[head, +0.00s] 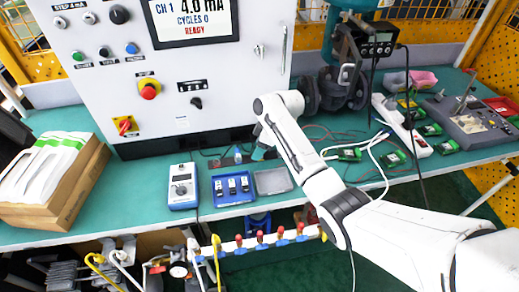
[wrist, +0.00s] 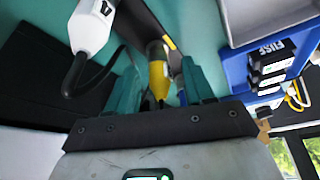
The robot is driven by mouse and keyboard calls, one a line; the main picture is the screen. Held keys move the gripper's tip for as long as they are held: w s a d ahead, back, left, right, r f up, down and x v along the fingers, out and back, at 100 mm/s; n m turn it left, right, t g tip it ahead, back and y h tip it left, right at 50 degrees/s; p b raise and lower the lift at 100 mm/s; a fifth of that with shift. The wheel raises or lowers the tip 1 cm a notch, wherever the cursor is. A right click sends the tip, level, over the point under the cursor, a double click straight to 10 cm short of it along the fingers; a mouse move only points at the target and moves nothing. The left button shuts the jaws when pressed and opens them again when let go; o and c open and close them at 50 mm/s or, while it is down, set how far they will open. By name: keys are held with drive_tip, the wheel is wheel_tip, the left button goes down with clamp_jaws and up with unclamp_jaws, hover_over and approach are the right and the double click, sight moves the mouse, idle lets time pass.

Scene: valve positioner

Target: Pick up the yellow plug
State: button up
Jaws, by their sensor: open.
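The yellow plug (wrist: 158,76) shows in the wrist view, between the two teal fingers of my gripper (wrist: 159,66). It has a yellow body with a grey end. A gap shows on each side of it, so the open fingers do not appear to hold it. In the head view my gripper (head: 262,151) is low over the green bench, in front of the white cabinet. I cannot make out the yellow plug there.
A blue fuse tray (head: 232,188) and a grey tray (head: 273,181) lie near the bench's front edge. A blue-and-white meter (head: 182,186) stands left of them. The white cabinet (head: 150,80) rises behind. Cables and green boards (head: 394,158) lie to the right.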

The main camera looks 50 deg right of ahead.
clamp_jaws()
idle(0.5)
drive_tip(key=shift+r, duration=0.1)
